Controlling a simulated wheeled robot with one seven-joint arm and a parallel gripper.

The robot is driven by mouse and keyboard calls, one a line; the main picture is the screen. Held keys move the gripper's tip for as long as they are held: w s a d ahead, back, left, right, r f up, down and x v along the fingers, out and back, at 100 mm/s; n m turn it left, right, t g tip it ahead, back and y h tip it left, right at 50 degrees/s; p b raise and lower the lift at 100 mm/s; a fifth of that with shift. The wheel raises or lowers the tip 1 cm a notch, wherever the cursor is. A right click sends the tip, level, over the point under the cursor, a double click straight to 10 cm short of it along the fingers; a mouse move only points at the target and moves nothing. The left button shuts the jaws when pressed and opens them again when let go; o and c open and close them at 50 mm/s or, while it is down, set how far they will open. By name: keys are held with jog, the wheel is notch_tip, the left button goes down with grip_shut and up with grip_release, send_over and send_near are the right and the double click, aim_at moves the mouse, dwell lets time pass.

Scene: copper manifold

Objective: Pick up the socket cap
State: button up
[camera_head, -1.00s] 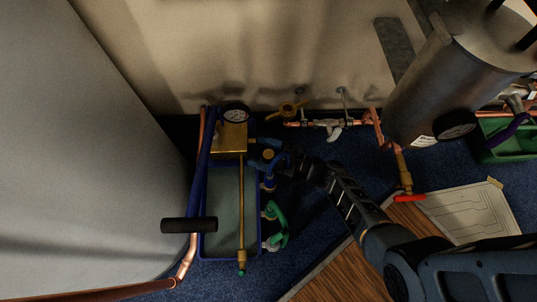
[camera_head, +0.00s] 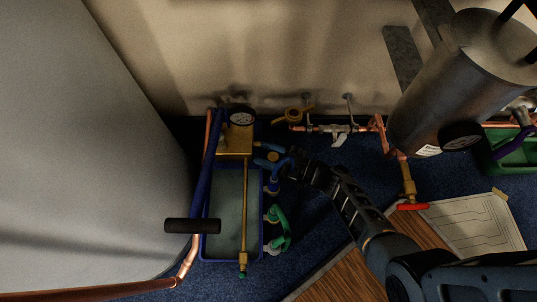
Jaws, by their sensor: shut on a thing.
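My gripper (camera_head: 268,155) is in the head view, at the right side of the brass block of a blue-framed test pump. Its blue fingers point left, towards the block. A small round brass piece (camera_head: 272,157) shows between the fingers, and my gripper is shut on it. It looks like the socket cap, but it is small and dark here. The fingers partly hide it. I cannot tell whether it still touches the pump.
The pump's blue tank (camera_head: 225,250) has a gauge (camera_head: 241,117), a black-gripped lever (camera_head: 192,226) and green hose (camera_head: 283,238). Copper pipe with a valve (camera_head: 338,130) runs along the wall. A steel cylinder (camera_head: 455,90) stands right, near a paper sheet (camera_head: 470,222). A grey panel (camera_head: 90,170) bounds the left.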

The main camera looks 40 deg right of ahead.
notch_tip(320, 180, up, 9)
jog(key=p, duration=0.4)
jog(key=shift+r, duration=0.2)
notch_tip(320, 180, up, 4)
jog(key=shift+r+p, duration=0.25)
jog(key=shift+p, duration=0.95)
